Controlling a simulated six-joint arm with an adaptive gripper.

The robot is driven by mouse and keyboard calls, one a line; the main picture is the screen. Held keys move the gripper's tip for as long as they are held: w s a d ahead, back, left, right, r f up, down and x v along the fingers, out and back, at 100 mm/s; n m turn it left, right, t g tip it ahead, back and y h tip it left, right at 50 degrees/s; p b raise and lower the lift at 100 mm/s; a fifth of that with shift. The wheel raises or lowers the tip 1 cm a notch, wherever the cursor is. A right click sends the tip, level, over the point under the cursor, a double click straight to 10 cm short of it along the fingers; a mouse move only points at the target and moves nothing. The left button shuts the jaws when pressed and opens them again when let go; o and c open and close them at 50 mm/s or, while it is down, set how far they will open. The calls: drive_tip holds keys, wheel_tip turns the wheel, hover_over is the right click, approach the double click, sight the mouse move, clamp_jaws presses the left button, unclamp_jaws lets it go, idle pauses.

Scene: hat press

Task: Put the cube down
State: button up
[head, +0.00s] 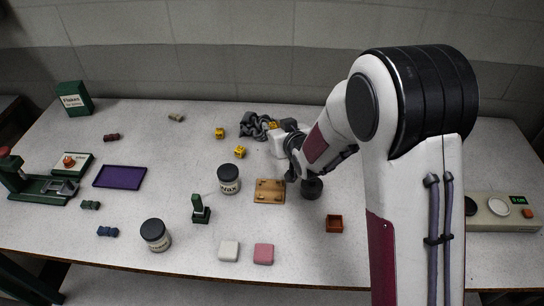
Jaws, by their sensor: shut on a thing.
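My gripper (258,127) is at the back middle of the table, dark grey and small in the head view. It is shut on what looks like a yellow cube (272,125), mostly hidden among the fingers. I cannot tell whether the held cube touches the table. Two other yellow cubes stand to the left of the gripper, one farther back (220,133) and one nearer (239,152).
A wax jar (229,181), wooden board (269,192) and brown box (334,223) stand in front. A purple tray (120,177) and green press (45,187) are at left. A device with a display (500,210) is at right.

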drive_tip(key=shift+f, duration=0.15)
hover_over(274, 160)
drive_tip(key=shift+a+f, duration=0.1)
drive_tip(key=shift+f, duration=2.9)
drive_tip(key=shift+f, duration=1.9)
drive_tip(key=shift+f, duration=0.1)
drive_tip(key=o, duration=0.7)
drive_tip(key=shift+o, duration=0.2)
drive_tip(key=shift+v, duration=6.05)
